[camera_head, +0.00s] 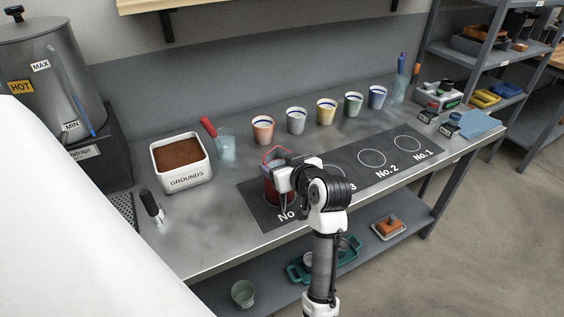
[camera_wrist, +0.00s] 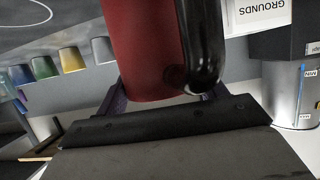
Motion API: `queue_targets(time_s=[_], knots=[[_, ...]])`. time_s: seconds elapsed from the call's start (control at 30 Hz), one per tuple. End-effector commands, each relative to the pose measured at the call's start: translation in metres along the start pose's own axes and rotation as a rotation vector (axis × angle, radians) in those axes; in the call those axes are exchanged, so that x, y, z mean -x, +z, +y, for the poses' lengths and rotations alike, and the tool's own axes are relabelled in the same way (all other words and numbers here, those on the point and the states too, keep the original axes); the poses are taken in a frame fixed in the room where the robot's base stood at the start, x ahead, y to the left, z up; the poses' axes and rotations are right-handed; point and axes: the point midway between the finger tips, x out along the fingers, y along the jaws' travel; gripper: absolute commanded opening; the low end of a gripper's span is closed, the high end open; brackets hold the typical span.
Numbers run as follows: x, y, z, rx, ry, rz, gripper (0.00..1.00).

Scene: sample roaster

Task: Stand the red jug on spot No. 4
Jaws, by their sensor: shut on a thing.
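The red jug (camera_head: 271,190) is at the left end of the black mat, over the leftmost spot, whose label (camera_head: 286,216) reads "No" with its number hidden by my arm. My gripper (camera_head: 279,173) is shut on the jug from the right side. In the wrist view the jug's red body (camera_wrist: 143,45) and black handle (camera_wrist: 205,45) fill the upper middle, between the fingers (camera_wrist: 165,95). The jug looks about upright. I cannot tell whether its base touches the mat. The leftmost ring is mostly hidden by the jug and arm.
The black mat (camera_head: 352,176) has rings for No. 1 and No. 2 bare to the right; the No. 3 ring is partly covered by my arm. A GROUNDS box (camera_head: 183,182), a glass with a red-handled tool (camera_head: 226,146) and several coloured cups (camera_head: 263,131) stand behind.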

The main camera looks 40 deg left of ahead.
Motion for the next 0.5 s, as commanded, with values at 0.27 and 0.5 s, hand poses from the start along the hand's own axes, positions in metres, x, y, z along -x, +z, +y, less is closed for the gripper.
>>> queue_targets(time_s=[0.27, 0.5], knots=[[-0.0007, 0.0018, 0.0000, 0.000, 0.000, 0.000, 0.92], [-0.0004, 0.0008, 0.0000, 0.000, 0.000, 0.000, 0.92]])
